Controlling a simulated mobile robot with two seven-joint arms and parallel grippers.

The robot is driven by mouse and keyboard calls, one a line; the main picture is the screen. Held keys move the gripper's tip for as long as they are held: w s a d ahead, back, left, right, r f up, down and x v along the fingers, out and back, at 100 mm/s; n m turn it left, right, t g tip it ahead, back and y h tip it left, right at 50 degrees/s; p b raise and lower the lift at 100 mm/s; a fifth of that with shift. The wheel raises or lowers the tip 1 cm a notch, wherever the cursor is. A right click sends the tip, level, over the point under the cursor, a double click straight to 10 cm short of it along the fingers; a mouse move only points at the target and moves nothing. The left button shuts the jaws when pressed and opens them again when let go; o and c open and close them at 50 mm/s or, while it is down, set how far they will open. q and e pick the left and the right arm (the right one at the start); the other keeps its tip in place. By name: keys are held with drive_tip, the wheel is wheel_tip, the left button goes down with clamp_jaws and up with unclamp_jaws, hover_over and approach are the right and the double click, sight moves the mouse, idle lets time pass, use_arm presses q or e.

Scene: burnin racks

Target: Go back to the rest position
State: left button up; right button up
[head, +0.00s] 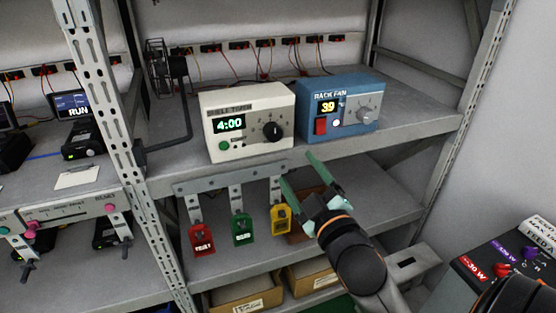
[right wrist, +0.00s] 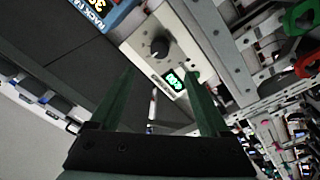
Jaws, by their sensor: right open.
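My right gripper (head: 297,167) is open and empty. Its two green fingers point up and left at the front edge of the middle shelf, just below the cream shelf timer (head: 247,122) and the blue rack fan box (head: 343,109). In the right wrist view the open fingers (right wrist: 160,75) have nothing between them that they hold; the timer (right wrist: 160,45) shows beyond them. The timer display reads 4:00 and the fan display reads 39. My left gripper is not in view.
Red (head: 202,240), green (head: 242,229) and yellow (head: 280,218) tags hang below the shelf edge, the yellow one close to my right gripper. Cardboard boxes (head: 246,293) stand on the lower shelf. A perforated rack post (head: 110,120) rises at left. A control panel (head: 500,255) stands at right.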

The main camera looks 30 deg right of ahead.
drive_tip(key=s+a+f+m+g+y, duration=0.1)
drive_tip(key=a+f+g+y, duration=0.15)
drive_tip(key=f, duration=0.65)
drive_tip(key=s+a+f+g+y, duration=0.15)
drive_tip(key=a+f, duration=0.25)
drive_tip(key=f, duration=0.6)
drive_tip(key=s+a+f+m+g+y, duration=0.1)
drive_tip(key=s+a+f, duration=0.3)
drive_tip(key=f, duration=0.5)
drive_tip(key=s+a+f+m+g+y, duration=0.1)
drive_tip(key=s+a+f+g, duration=0.3)
drive_tip(key=s+f, duration=0.4)
drive_tip(key=shift+f+m+y, duration=0.3)
drive_tip(key=shift+f+m, duration=0.3)
drive_tip(key=shift+f, duration=0.2)
drive_tip(key=shift+c, duration=0.4)
